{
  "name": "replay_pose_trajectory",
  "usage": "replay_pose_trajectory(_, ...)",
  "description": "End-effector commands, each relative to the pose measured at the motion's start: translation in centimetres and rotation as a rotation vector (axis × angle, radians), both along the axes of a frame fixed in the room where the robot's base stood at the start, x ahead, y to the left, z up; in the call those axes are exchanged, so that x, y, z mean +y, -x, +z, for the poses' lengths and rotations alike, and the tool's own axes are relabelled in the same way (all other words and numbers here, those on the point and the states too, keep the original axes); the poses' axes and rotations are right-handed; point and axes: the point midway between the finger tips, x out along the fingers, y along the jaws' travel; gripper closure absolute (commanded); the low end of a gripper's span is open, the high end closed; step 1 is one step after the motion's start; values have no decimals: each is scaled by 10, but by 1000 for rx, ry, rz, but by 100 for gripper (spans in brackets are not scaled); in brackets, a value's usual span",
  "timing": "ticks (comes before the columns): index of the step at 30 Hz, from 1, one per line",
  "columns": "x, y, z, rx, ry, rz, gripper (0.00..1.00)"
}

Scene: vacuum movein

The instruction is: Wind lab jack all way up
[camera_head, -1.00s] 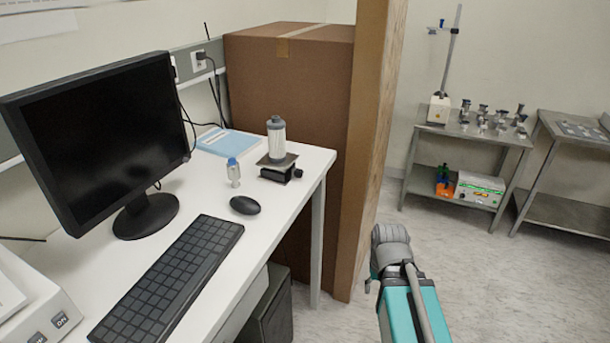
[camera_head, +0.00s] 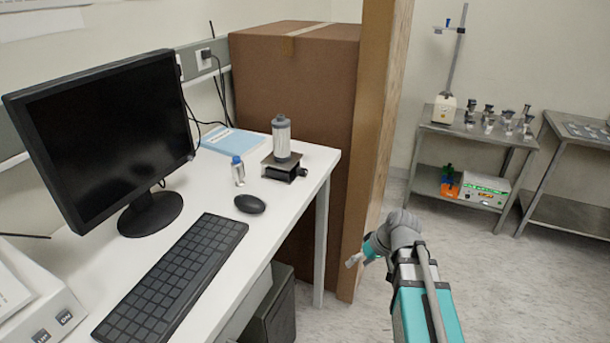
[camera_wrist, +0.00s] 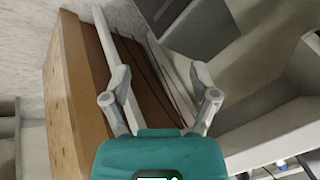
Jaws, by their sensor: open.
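The lab jack (camera_head: 281,167) stands low on the white desk near its right end, with its dark knob (camera_head: 303,171) on the right side. A grey-and-white cylinder (camera_head: 281,138) stands upright on its top plate. My gripper (camera_head: 354,260) is to the right of the desk and below its top, in front of the cardboard box, well apart from the jack. In the wrist view my gripper (camera_wrist: 160,95) has its two fingers spread wide with nothing between them. The jack cannot be made out in the wrist view.
The desk (camera_head: 225,250) also holds a small blue-capped vial (camera_head: 238,172), a mouse (camera_head: 250,204), a keyboard (camera_head: 175,275) and a monitor (camera_head: 105,135). A tall cardboard box (camera_head: 295,90) stands behind the desk's right end. Open floor (camera_head: 480,260) lies to the right.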

Motion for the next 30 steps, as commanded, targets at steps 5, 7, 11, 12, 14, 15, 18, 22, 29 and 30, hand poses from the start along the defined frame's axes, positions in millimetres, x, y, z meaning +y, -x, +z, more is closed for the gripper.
replay_pose_trajectory(5, 23, -38, 26, -176, -212, 148, 24)
replay_pose_trajectory(7, 30, -52, 39, -257, -291, 196, 24)
replay_pose_trajectory(11, 39, -77, 65, -426, -427, 271, 24)
replay_pose_trajectory(12, 41, -84, 74, -481, -466, 289, 24)
replay_pose_trajectory(14, 42, -96, 87, -567, -519, 309, 24)
replay_pose_trajectory(15, 42, -103, 96, -625, -553, 321, 24)
replay_pose_trajectory(18, 41, -119, 118, -760, -623, 340, 24)
replay_pose_trajectory(22, 37, -134, 140, -906, -685, 346, 24)
replay_pose_trajectory(29, 31, -146, 159, -1031, -729, 339, 24)
replay_pose_trajectory(30, 30, -146, 160, -1038, -730, 339, 24)
